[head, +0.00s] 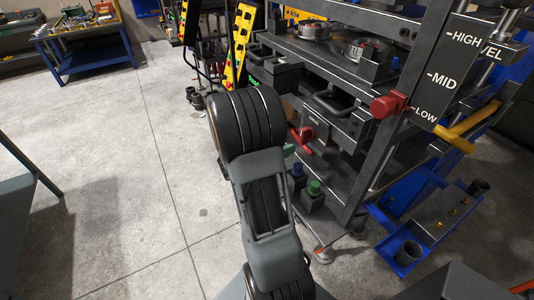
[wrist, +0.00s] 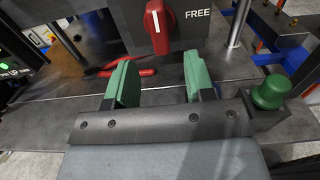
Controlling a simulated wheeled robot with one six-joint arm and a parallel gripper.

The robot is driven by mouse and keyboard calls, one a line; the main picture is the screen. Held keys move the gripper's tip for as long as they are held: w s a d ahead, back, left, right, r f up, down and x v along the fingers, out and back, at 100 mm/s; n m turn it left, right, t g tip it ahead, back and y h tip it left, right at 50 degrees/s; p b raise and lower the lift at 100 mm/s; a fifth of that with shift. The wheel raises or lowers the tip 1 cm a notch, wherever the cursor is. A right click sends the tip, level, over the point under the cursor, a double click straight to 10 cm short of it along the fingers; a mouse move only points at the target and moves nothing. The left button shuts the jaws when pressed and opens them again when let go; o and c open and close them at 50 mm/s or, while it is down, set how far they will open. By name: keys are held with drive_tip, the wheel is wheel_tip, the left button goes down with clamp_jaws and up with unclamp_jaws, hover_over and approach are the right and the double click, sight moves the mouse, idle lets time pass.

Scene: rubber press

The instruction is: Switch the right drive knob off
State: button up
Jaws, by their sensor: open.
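A red rotary knob (wrist: 159,26) with a white line on it is at the top of the wrist view, on a dark panel with the word FREE to its right. The white line stands near upright. I cannot tell whether this is the right drive knob. My gripper (wrist: 157,78) has two green fingers, set wide apart with nothing held between them. The knob is ahead of the gap between them and apart from both. In the head view my arm hides most of the gripper.
A green mushroom-shaped button (wrist: 268,93) stands close to the gripper's right. A red-handled item (wrist: 125,72) lies on the metal shelf behind the fingers. The press frame has a red slider knob (head: 388,105) beside a LOW/MID/HIGH scale. Open floor (head: 100,190) lies left.

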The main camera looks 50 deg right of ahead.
drive_tip(key=b+v, duration=0.1)
drive_tip(key=v, duration=0.6)
drive_tip(key=shift+a, duration=0.2)
idle(0.4)
drive_tip(key=s+a+f+m+y, duration=0.4)
drive_tip(key=a+f+m+y, duration=0.3)
drive_tip(key=a+m+y, duration=0.25)
drive_tip(key=w+a+r+m+t+y, duration=0.1)
drive_tip(key=a+r+m+t+y, duration=0.1)
drive_tip(key=a+r+t+y, duration=0.2)
drive_tip(key=w+a+r+m+t+y, duration=0.1)
drive_tip(key=a+r+m+t+y, duration=0.2)
drive_tip(key=a, duration=0.7)
wheel_tip(320, 180, up, 3)
drive_tip(key=t, duration=0.2)
drive_tip(key=shift+w+a+f+t+y, duration=0.15)
drive_tip(key=shift+a+t+y, duration=0.15)
drive_tip(key=shift+a+y, duration=0.1)
